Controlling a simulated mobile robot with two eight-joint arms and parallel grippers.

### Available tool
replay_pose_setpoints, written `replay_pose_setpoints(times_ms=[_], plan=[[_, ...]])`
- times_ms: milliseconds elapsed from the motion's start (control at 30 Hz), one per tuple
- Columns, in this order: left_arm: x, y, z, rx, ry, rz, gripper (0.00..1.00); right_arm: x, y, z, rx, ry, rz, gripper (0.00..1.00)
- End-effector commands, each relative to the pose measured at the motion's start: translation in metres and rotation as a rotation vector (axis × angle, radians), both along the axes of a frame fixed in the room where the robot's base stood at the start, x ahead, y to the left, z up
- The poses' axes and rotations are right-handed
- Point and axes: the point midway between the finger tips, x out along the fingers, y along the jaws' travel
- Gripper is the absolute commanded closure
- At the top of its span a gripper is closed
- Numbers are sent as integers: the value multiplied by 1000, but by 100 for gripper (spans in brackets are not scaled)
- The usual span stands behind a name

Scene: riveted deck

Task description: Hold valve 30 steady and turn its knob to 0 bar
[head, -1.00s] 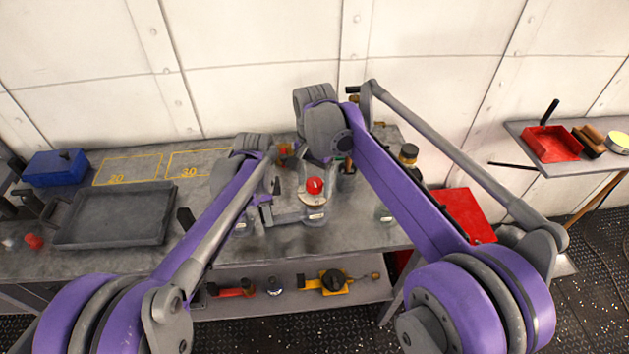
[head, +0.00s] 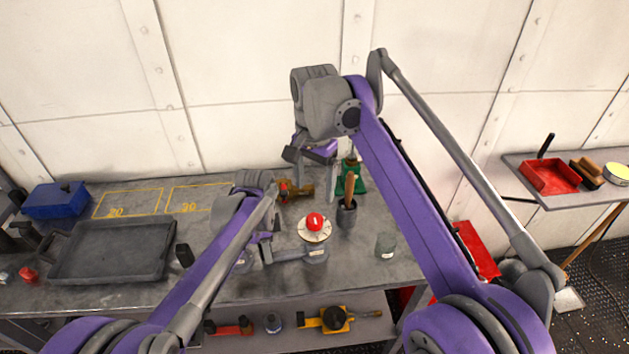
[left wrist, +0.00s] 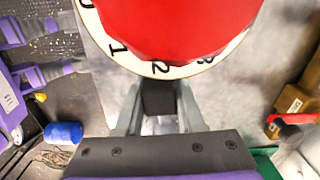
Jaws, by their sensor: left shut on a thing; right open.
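The valve with the red knob (head: 314,222) on a pale dial stands upright on the bench. Its body has a white label too small to read. My left gripper (head: 266,250) is at its left side, largely hidden by my own arm. In the left wrist view, the red knob (left wrist: 170,25) and the white dial rim with numbers including 1 and 2 fill the top. There my left gripper (left wrist: 158,97) is shut on the valve just below the dial. My right gripper (head: 312,158) is open and empty, raised behind the valve, apart from it.
A brass valve (head: 300,192) with a red part and a green item (head: 358,184) stand behind. A dark tray (head: 70,272) lies left, before yellow outlines marked 20 and 30.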

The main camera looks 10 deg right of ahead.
Motion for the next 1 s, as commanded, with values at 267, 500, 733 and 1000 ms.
replay_pose_setpoints(times_ms=[267,500,733,1000], plan=[[0,0,0,-1,0,0,100,0,0,8,0,0,0,18],[0,0,0,-1,0,0,61,0,0,8,0,0,0,18],[0,0,0,0,0,0,28,0,0,8,0,0,0,18],[0,0,2,0,0,0,28,0,0,8,0,0,0,18]])
